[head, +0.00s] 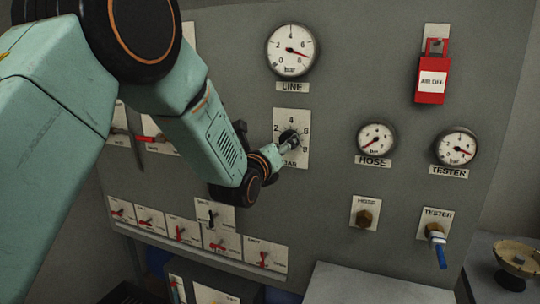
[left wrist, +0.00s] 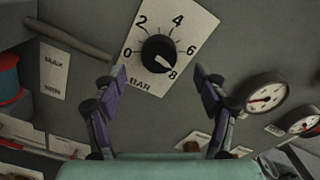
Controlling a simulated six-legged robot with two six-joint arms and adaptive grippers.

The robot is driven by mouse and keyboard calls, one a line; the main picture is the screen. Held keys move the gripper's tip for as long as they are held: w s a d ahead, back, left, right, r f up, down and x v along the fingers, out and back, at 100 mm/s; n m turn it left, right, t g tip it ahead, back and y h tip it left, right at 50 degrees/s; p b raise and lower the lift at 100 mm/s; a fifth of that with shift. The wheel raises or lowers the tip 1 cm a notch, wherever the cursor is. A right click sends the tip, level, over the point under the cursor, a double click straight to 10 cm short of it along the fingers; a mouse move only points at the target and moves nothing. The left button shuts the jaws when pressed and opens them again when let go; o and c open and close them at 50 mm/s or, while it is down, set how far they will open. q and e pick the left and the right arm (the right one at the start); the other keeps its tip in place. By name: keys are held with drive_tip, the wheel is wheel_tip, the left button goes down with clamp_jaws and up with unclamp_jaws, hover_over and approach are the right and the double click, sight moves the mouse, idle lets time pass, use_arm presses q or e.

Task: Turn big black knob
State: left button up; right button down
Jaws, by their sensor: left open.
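The big black knob (left wrist: 158,53) sits on a white scale plate (left wrist: 190,22) marked 0 to 8 and BAR. Its pale mark points down and right, near the 8. My left gripper (left wrist: 163,82) is open, with one finger on each side below the knob in the left wrist view; nothing is between the fingers. In the head view the left gripper (head: 283,148) is in front of the knob's plate (head: 291,118) and partly hides the knob. I cannot tell the remaining gap. My right gripper is in neither view.
The grey panel carries a LINE gauge (head: 291,50) above, HOSE (head: 376,138) and TESTER (head: 456,146) gauges at right, and a red lock tag (head: 432,80). Several small red-handled switches (head: 182,229) line the lower left. A blue-handled valve (head: 438,247) protrudes at lower right.

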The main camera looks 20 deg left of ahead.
use_arm(q)
drive_tip(key=s, duration=0.6)
drive_tip(key=shift+s, duration=0.15)
drive_tip(key=shift+a, duration=0.15)
